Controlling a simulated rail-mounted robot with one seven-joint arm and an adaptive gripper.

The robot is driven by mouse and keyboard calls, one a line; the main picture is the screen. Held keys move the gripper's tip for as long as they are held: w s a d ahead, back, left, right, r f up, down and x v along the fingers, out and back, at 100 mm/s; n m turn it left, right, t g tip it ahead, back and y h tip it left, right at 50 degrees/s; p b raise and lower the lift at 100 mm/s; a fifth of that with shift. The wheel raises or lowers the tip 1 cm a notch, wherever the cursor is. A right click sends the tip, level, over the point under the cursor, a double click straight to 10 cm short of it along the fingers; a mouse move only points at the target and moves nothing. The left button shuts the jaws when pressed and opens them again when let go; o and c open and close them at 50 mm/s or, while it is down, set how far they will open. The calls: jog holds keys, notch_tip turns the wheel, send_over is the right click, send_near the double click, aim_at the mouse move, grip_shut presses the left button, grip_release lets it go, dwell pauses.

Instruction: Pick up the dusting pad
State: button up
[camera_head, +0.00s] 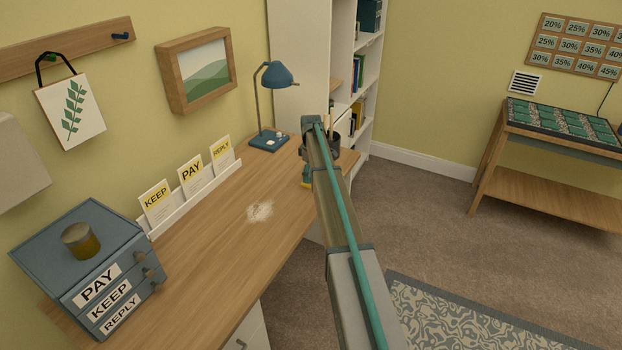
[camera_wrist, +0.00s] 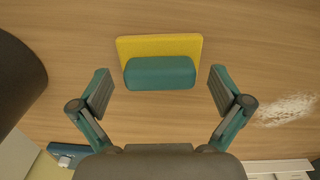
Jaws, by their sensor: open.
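The dusting pad (camera_wrist: 160,73) is a yellow slab with a teal block handle, lying flat on the wooden desk in the upper middle of the wrist view. In the head view a small yellow and teal part of it (camera_head: 306,183) shows beside my arm, which hides the rest. My gripper (camera_wrist: 160,92) is open and empty above the desk. Its two fingers stand apart on the left and right of the teal handle, with a visible gap on each side in the picture. I cannot tell how high the fingertips are above the desk.
A dark cup (camera_wrist: 18,80) stands close on the left in the wrist view. Pale dust (camera_wrist: 287,111) lies to the right. The teal lamp (camera_head: 270,142), the card rack (camera_head: 200,192) and a blue drawer box (camera_head: 92,240) stand on the desk (camera_head: 215,255).

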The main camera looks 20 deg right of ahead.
jog(key=c, duration=1.2)
jog(key=shift+r, duration=0.2)
jog(key=shift+r+b, duration=0.4)
jog(key=shift+r, duration=0.2)
jog(key=s+r+b, duration=0.3)
jog(key=s+r, duration=0.8)
jog(key=s, duration=0.3)
jog(key=shift+a+r, duration=0.25)
jog(key=shift+a, duration=0.1)
